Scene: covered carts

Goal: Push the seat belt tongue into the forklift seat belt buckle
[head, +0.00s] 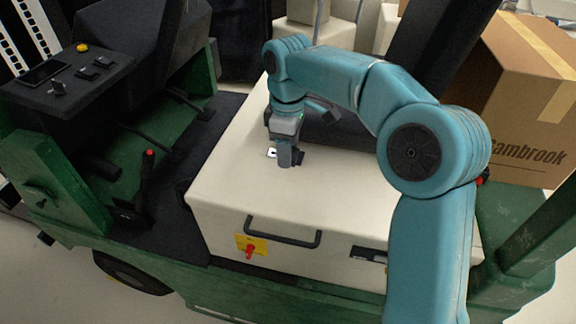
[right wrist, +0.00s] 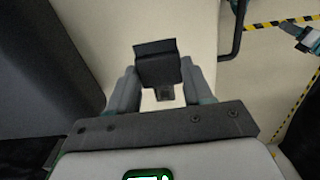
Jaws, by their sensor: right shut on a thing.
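My right gripper (head: 287,158) is shut on the seat belt tongue, low over the cream hood. In the right wrist view the tongue's dark body (right wrist: 158,66) sits between the two fingers (right wrist: 157,92), with a small metal plate below it. In the head view its pale metal plate (head: 272,153) shows left of the fingers. A small black and red part (head: 483,178) shows at the hood's right end behind my arm; I cannot tell if it is the buckle. A grey and teal part at the right wrist view's edge looks like my left gripper (right wrist: 305,38); its jaws are unclear.
The cream hood (head: 225,195) has a black handle (head: 283,236) and a red switch on a yellow plate (head: 250,250) in front. A dark console (head: 65,75) and a red-tipped lever (head: 148,165) stand left. A cardboard box (head: 520,95) is at right.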

